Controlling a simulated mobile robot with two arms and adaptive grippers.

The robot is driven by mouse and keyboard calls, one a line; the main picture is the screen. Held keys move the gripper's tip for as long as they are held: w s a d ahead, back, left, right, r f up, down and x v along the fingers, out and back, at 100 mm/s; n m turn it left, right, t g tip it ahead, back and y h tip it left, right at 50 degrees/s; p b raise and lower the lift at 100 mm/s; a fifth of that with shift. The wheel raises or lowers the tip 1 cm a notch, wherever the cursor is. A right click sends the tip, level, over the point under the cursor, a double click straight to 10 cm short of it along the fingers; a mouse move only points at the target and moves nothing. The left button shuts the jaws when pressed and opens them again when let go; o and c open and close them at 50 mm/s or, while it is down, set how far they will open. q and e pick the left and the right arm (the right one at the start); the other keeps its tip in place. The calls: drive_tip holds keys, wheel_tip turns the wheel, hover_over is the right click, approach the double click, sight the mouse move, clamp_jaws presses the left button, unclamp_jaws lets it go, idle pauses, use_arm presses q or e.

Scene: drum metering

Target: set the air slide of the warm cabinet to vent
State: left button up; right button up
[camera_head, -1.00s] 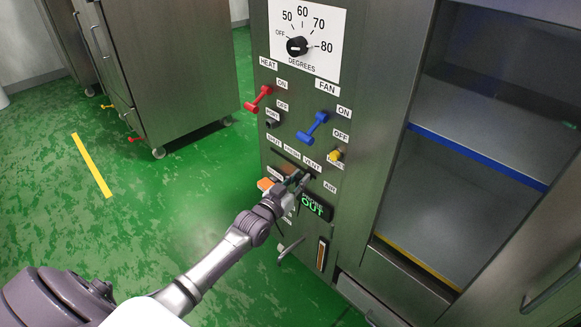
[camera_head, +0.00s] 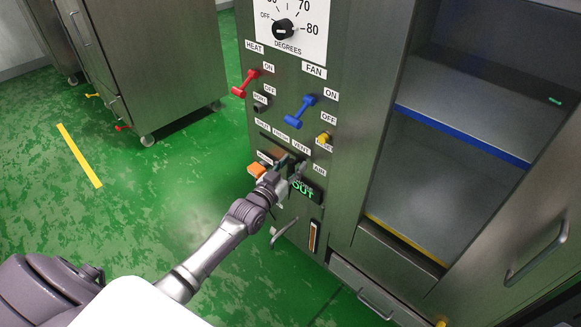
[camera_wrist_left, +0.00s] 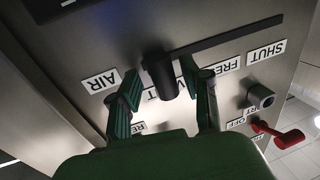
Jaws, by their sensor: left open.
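The air slide is a dark slot with a black knob (camera_wrist_left: 160,75) on the warm cabinet's (camera_head: 345,150) steel control panel. In the left wrist view the knob stands at the slot's end by the AIR label (camera_wrist_left: 100,80) and the partly hidden VENT label; the FRESH and SHUT labels (camera_wrist_left: 266,53) lie further along. My left gripper (camera_head: 289,166) is at the panel just below the VENT label (camera_head: 301,148). In the left wrist view its green-padded fingers (camera_wrist_left: 168,88) are open on either side of the knob, with gaps visible. My right gripper is not in view.
Above the slide are a red heat lever (camera_head: 245,84), a blue fan lever (camera_head: 300,111), a yellow knob (camera_head: 323,138) and a degrees dial (camera_head: 285,29). An orange button (camera_head: 257,170) and a green OUT display (camera_head: 303,187) are close to the gripper. Green floor is free at left.

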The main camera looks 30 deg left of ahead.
use_arm(q)
drive_tip(key=s, duration=1.2)
drive_tip(key=shift+a, duration=0.4)
